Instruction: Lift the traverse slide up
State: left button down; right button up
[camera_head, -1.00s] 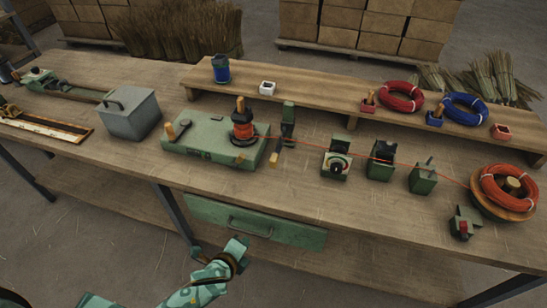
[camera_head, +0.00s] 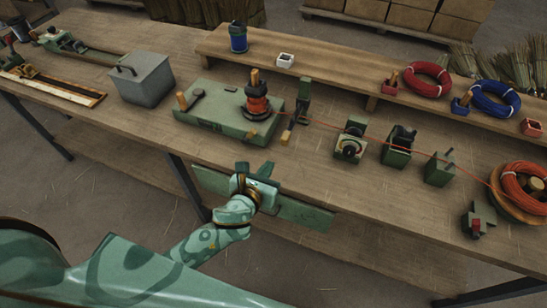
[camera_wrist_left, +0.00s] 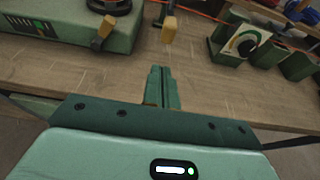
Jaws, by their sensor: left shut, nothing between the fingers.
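The traverse slide appears to be the upright green post (camera_head: 303,97) just right of the winding machine, with a wooden handle (camera_head: 286,137) low at its front. The handle also shows in the left wrist view (camera_wrist_left: 169,28), beyond my fingertips and apart from them. A red wire passes by the post. My left gripper (camera_head: 256,172) is shut and empty near the table's front edge, above the drawer and short of the handle. Its closed fingers (camera_wrist_left: 163,78) point toward the handle in the left wrist view. My right gripper is not in view.
The green winding machine (camera_head: 213,117) carries a spool of red wire (camera_head: 257,101). Green wire-guide blocks (camera_head: 397,146) and a red coil (camera_head: 519,187) stand to the right. A grey box (camera_head: 142,82) stands left. The table front before the machine is clear.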

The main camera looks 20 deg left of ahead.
aim_at(281, 139)
pick_arm(q)
jog(key=b+x, duration=0.2)
jog(key=x, duration=0.6)
jog(key=shift+w+f, duration=0.15)
jog(key=shift+f, duration=0.1)
jog(key=shift+w+b, duration=0.35)
jog(key=shift+w, duration=0.1)
notch_tip(281, 139, up, 4)
jog(key=p, duration=0.4)
jog(key=shift+r+p, duration=0.2)
jog(key=shift+p, duration=0.2)
jog(key=shift+w+f, duration=0.1)
jog(key=shift+f, duration=0.05)
